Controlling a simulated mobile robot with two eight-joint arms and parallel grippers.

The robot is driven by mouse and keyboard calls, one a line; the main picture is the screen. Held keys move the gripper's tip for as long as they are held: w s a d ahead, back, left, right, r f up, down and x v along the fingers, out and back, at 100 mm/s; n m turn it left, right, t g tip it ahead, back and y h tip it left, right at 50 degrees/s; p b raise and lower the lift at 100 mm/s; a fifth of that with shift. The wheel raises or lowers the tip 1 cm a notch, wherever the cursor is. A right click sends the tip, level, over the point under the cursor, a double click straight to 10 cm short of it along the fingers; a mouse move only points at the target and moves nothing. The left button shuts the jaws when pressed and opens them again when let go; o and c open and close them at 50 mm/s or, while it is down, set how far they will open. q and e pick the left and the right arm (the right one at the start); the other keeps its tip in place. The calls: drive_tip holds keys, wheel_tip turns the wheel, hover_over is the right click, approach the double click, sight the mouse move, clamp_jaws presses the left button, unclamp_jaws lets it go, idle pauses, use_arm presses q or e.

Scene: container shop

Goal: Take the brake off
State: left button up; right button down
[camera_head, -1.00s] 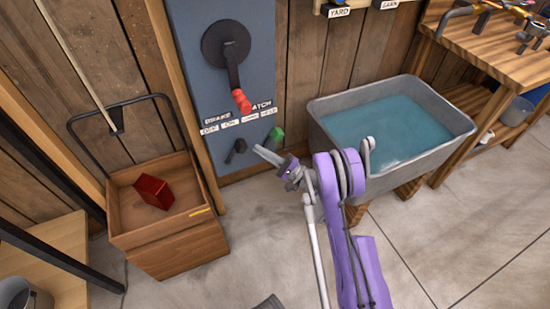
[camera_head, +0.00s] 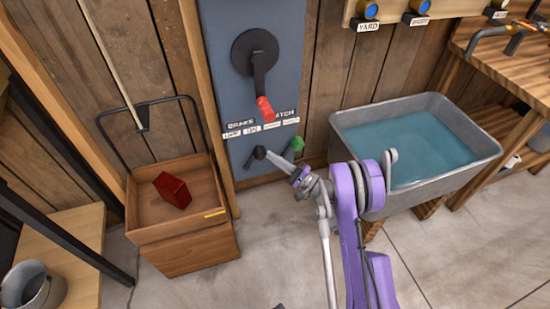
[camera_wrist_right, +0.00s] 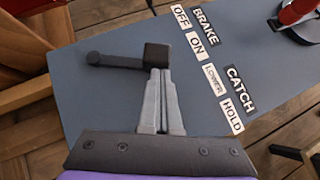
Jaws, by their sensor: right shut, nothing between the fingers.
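The brake lever (camera_head: 259,152) is a small black lever low on the blue-grey panel (camera_head: 232,65). In the right wrist view the lever (camera_wrist_right: 125,60) has a round end at the left and a square black block at the right. Labels "BRAKE", "OFF" and "ON" (camera_wrist_right: 197,48) are beside it; I cannot tell which setting it stands at. My right gripper (camera_head: 268,155) is shut and empty. In the right wrist view its fingertips (camera_wrist_right: 159,72) are together right at the block, seemingly touching it. My left gripper is not in view.
A green-knobbed lever (camera_head: 297,144) is close to the right of the brake lever. A red-handled crank (camera_head: 264,106) is above. A water-filled grey tub (camera_head: 340,121) is at the right; a wooden cart (camera_head: 186,255) holding a red block is at the left.

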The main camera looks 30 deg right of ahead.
sight(256, 154)
drive_tip(key=a+r+n+g+p, duration=0.1)
drive_tip(key=a+n, duration=0.1)
drive_tip(key=w+a+r+n+g+h+p, duration=0.1)
drive_tip(key=a+n+g+p, duration=0.1)
drive_tip(key=a+r+n+g+p, duration=0.1)
drive_tip(key=r+p, duration=0.1)
drive_tip(key=shift+w+a+n+g+h, duration=0.2)
drive_tip(key=shift+a+n+g+h, duration=0.1)
drive_tip(key=shift+a+n+g, duration=0.1)
drive_tip(key=shift+n+g+h, duration=0.7)
drive_tip(key=shift+n+h, duration=0.1)
drive_tip(key=shift+n, duration=0.1)
drive_tip(key=shift+w+a+p, duration=0.25)
drive_tip(key=shift+a+p, duration=0.05)
drive_tip(key=shift+a, duration=0.7)
drive_tip(key=shift+w+a+p, duration=0.25)
drive_tip(key=shift+a, duration=0.75)
drive_tip(key=shift+a, duration=0.1)
